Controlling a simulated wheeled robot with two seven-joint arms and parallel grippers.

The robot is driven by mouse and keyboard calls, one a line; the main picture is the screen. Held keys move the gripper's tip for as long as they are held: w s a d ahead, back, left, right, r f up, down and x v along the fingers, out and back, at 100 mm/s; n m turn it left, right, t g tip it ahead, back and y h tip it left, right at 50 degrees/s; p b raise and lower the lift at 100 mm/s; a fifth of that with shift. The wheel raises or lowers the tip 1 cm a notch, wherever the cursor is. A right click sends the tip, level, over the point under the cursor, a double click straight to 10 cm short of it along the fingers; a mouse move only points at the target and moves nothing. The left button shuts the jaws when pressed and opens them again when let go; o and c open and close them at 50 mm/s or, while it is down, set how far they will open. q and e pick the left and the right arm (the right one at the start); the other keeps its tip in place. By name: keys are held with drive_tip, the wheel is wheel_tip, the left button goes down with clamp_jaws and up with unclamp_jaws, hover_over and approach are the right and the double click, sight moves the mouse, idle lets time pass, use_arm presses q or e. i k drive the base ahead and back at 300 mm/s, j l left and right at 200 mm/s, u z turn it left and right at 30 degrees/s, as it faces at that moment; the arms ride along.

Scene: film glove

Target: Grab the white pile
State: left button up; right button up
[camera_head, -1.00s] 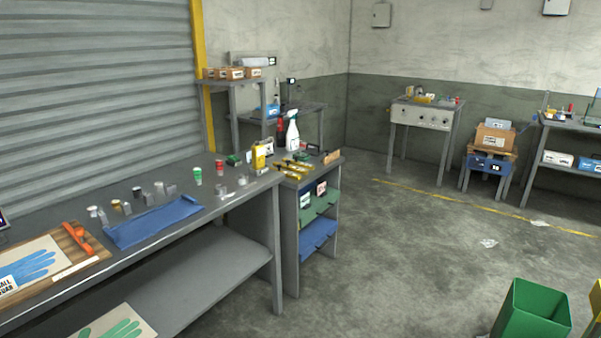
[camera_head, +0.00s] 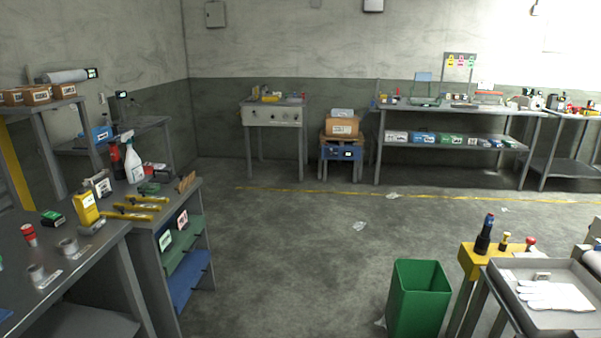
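A white glove-like pile (camera_head: 538,291) lies on a white sheet in a grey tray (camera_head: 565,321) at the lower right. I cannot tell whether it is one piece or several. Small white crumpled scraps also lie on the floor, one near the middle (camera_head: 360,226) and one by the yellow line (camera_head: 392,196). Neither of my grippers shows in the head view.
A green bin (camera_head: 418,300) stands on the floor left of the tray. A yellow stand (camera_head: 480,262) with a dark bottle is between them. A grey workbench (camera_head: 95,262) fills the lower left. The middle floor is open; benches line the back wall.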

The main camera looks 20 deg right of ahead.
sight(557, 299)
drive_tip(key=i+l+z, duration=0.15)
drive_tip(key=i+z, duration=0.6)
drive_tip(key=z, duration=0.2)
drive_tip(key=i+j+z, duration=0.1)
drive_tip(key=i+z, duration=0.35)
drive_tip(key=i+j+z, duration=0.25)
drive_tip(key=z, duration=0.25)
drive_tip(key=i+j+z, duration=0.3)
drive_tip(key=z, duration=0.15)
drive_tip(key=j, duration=0.1)
